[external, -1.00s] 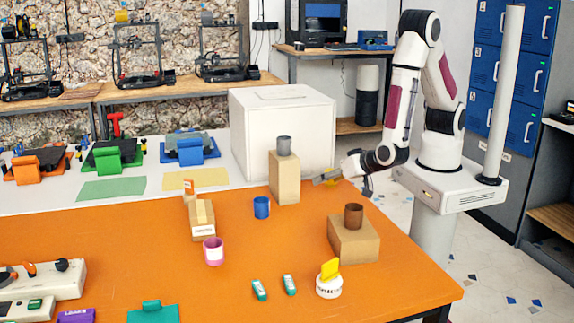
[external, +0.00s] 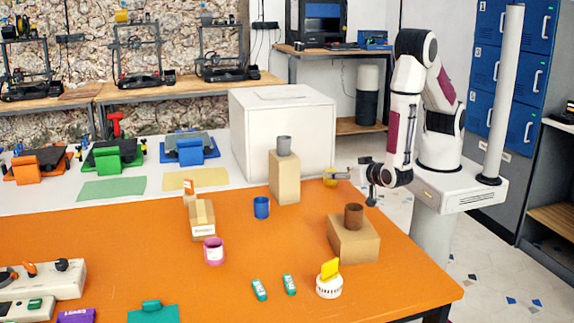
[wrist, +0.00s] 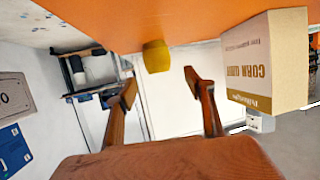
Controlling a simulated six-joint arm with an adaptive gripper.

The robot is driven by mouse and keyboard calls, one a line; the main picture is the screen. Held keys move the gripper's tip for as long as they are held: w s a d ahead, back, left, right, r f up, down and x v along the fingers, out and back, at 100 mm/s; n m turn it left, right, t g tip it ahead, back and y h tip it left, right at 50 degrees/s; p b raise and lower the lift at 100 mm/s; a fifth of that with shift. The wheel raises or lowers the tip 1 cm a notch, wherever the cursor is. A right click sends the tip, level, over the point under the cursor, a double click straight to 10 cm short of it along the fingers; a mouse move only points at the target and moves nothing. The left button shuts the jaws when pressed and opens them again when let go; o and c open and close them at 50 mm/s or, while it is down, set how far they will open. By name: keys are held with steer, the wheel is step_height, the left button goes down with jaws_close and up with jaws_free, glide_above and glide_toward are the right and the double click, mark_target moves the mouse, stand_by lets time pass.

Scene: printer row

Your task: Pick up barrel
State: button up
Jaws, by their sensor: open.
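A small yellow barrel (wrist: 156,56) stands on the orange table, shown inverted in the wrist view. It lies ahead of and roughly between the two fingers of my gripper (wrist: 160,84), which are open with nothing between them.
A tall cardboard box (external: 284,178) with a grey cup (external: 284,146) stands left of the barrel. A lower box (external: 354,243) with a brown cup (external: 354,217) stands nearer the front. A lettered carton (wrist: 264,66) is close on the right in the wrist view.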

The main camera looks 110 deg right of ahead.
mark_target(331, 170)
steer(key=shift+x, duration=1)
steer(key=shift+d, duration=0.15)
steer(key=shift+x, duration=2.45)
steer(key=c, duration=1)
